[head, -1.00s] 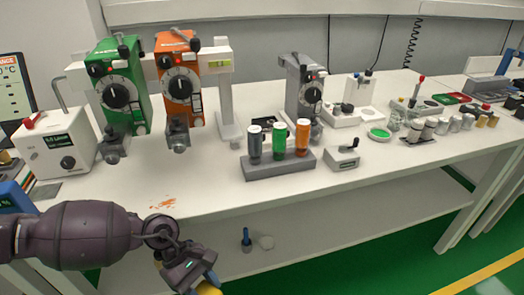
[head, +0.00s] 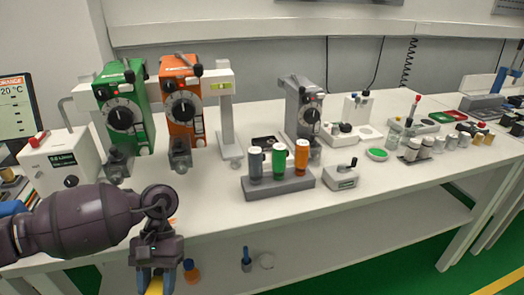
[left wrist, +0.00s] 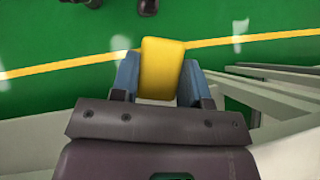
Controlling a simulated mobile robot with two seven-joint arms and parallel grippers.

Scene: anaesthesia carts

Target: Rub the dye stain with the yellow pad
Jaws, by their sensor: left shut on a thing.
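My left gripper (head: 156,280) is in front of the bench's front edge at the lower left of the head view. Its blue fingers are shut on the yellow pad (head: 154,288), which is cut off by the bottom of the picture. In the left wrist view the pad (left wrist: 162,68) sits between both fingers (left wrist: 161,78), over the green floor. The dye stain (head: 172,221) is on the white bench top near the front edge. Only a small orange bit shows beside my wrist; the rest is hidden. The pad is apart from the stain. My right gripper is not in view.
Green (head: 122,110) and orange (head: 181,108) vaporizers stand behind the stain. A grey rack (head: 276,187) with three bottles is to the right. An orange bottle (head: 192,272) and a blue-capped item (head: 246,259) are on the lower shelf. The bench top before the rack is clear.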

